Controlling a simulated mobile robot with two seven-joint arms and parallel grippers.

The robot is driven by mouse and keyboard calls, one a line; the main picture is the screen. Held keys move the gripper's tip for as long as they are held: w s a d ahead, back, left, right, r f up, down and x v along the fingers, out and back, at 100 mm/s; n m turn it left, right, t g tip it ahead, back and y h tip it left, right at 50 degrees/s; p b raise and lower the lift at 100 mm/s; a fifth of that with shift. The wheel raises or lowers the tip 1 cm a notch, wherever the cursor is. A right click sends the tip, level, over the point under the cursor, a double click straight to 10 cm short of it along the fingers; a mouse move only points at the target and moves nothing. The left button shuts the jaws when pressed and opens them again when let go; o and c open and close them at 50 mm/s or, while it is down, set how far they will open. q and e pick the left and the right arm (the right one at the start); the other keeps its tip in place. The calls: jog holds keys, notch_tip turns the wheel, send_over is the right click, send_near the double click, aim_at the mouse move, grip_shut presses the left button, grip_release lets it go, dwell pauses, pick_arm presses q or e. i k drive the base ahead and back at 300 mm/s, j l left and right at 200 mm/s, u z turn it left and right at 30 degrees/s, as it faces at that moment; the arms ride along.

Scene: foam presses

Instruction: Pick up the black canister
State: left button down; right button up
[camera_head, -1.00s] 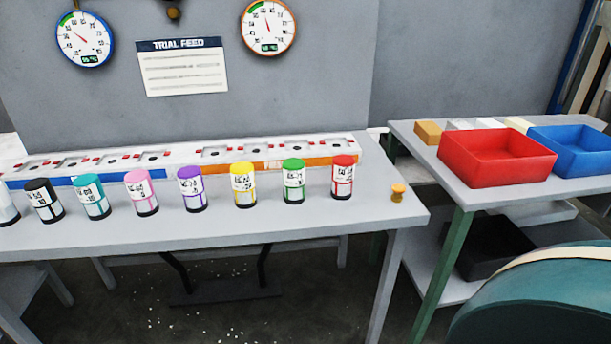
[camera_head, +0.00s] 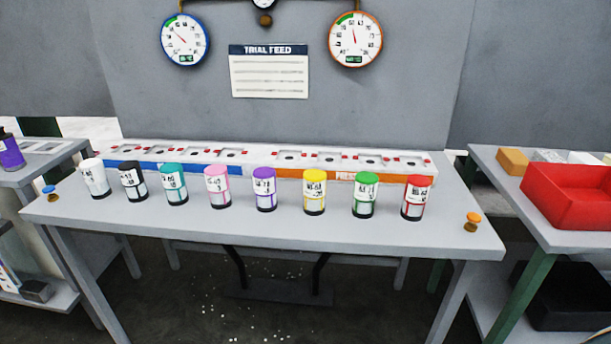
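The black canister (camera_head: 133,182) stands upright on the grey table (camera_head: 270,231), second from the left in a row of canisters. It has a black top and a white printed label. The white canister (camera_head: 95,178) is to its left and the teal canister (camera_head: 173,184) to its right, with small gaps between them. Neither of my grippers shows in the head view.
Pink (camera_head: 217,187), purple (camera_head: 265,189), yellow (camera_head: 315,192), green (camera_head: 365,195) and red (camera_head: 416,198) canisters continue the row. A slotted panel (camera_head: 260,156) runs behind. Side tables stand left and right, the right one with a red bin (camera_head: 570,196). The table's front strip is clear.

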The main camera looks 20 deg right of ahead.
aim_at(134, 182)
jog(key=i+j+z, duration=0.1)
jog(key=j+z, duration=0.25)
jog(key=z, duration=0.15)
jog(key=j+z, duration=0.6)
jog(key=j, duration=0.35)
jog(key=k+j+z, duration=0.15)
jog(key=j, duration=0.35)
jog(key=i, duration=0.05)
